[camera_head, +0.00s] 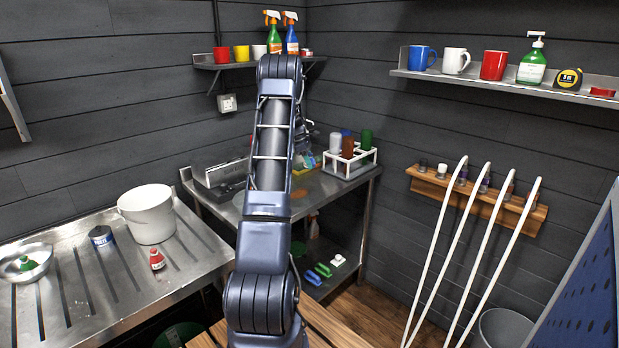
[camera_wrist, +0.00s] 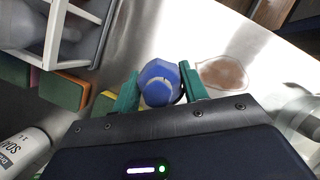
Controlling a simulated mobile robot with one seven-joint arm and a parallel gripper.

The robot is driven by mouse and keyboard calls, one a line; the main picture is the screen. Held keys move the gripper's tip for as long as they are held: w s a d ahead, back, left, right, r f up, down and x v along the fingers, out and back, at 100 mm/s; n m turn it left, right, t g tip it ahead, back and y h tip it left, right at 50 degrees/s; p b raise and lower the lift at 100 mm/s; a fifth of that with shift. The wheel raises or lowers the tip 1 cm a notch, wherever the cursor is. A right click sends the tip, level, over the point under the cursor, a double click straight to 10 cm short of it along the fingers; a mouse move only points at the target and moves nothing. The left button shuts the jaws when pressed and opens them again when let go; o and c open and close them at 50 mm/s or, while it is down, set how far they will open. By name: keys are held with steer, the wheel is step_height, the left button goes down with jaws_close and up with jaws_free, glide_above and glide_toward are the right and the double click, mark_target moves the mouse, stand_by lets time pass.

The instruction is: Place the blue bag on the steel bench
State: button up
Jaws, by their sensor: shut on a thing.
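In the wrist view the two green fingers of my gripper (camera_wrist: 160,90) are shut on a rounded blue thing with a pale mark, which looks like the blue bag (camera_wrist: 158,74). It is over the bare metal top of the steel bench (camera_wrist: 240,40); I cannot tell whether it touches the top. In the head view the steel bench (camera_head: 338,193) stands in the back corner. My arm reaches over it and hides much of its middle. I cannot make out my gripper or the bag there.
A white rack (camera_head: 349,163) with several bottles stands on the bench's right; it also shows in the wrist view (camera_wrist: 103,8). Sponges (camera_wrist: 62,92) and a white bottle (camera_wrist: 25,148) lie near my gripper. A brown patch (camera_wrist: 222,72) marks the bench. A white bucket (camera_head: 148,213) stands left.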

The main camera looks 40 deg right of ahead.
mark_target(313, 183)
steer(key=shift+f, duration=3.8)
steer(key=shift+f, duration=0.15)
steer(key=o, duration=1)
